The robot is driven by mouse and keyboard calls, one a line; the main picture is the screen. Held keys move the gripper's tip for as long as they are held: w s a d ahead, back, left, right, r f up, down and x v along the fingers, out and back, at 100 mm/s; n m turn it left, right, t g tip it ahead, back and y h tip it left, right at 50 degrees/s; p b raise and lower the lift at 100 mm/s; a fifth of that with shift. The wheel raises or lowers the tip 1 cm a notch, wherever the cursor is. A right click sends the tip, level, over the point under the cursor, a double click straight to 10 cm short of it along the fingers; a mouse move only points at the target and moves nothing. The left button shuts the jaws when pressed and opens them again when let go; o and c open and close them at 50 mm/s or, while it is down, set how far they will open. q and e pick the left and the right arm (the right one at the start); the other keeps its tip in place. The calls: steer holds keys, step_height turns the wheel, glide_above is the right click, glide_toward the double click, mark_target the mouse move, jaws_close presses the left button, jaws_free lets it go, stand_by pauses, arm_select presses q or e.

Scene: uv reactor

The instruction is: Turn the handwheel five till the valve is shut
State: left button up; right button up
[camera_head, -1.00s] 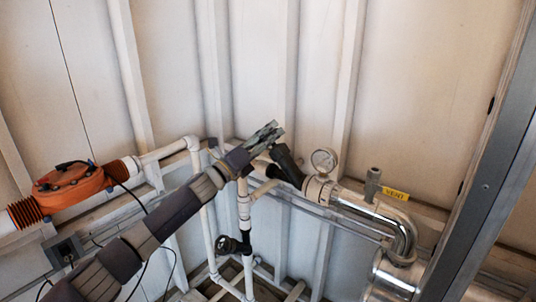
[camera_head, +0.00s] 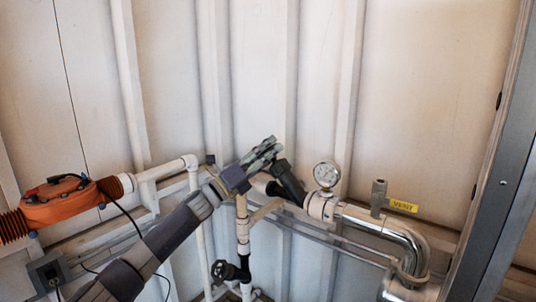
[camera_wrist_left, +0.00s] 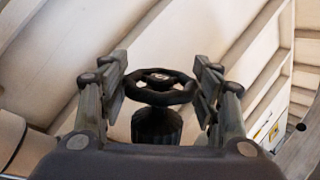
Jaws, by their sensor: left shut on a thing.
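A black handwheel (camera_wrist_left: 160,87) with a round hub shows in the left wrist view, above a black ribbed valve body (camera_wrist_left: 157,125). My left gripper (camera_wrist_left: 161,85) has a finger on each side of the wheel and is shut on its rim. In the head view, my left gripper (camera_head: 262,152) is at the top of the slanted black valve body (camera_head: 290,182); its fingers hide the wheel there. I see no number on the wheel, and cannot tell how far the valve is closed. My right gripper is in neither view.
A pressure gauge (camera_head: 327,175) stands just right of the valve, then a metal pipe (camera_head: 395,230) with a yellow VENT tag (camera_head: 403,206). A second black handwheel (camera_head: 222,271) sits lower on a vertical pipe. An orange unit (camera_head: 62,202) is at left.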

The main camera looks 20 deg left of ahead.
arm_select(q)
steer(key=o, duration=0.8)
steer(key=shift+w+a+r, duration=0.1)
steer(key=shift+a+r, duration=0.1)
steer(key=shift+r, duration=0.2)
steer(key=shift+f, duration=0.1)
steer(key=shift+f, duration=0.1)
steer(key=shift+s+f, duration=0.2)
steer(key=v, duration=1.1)
steer(key=shift+s+a, duration=0.25)
steer(key=shift+a, duration=0.05)
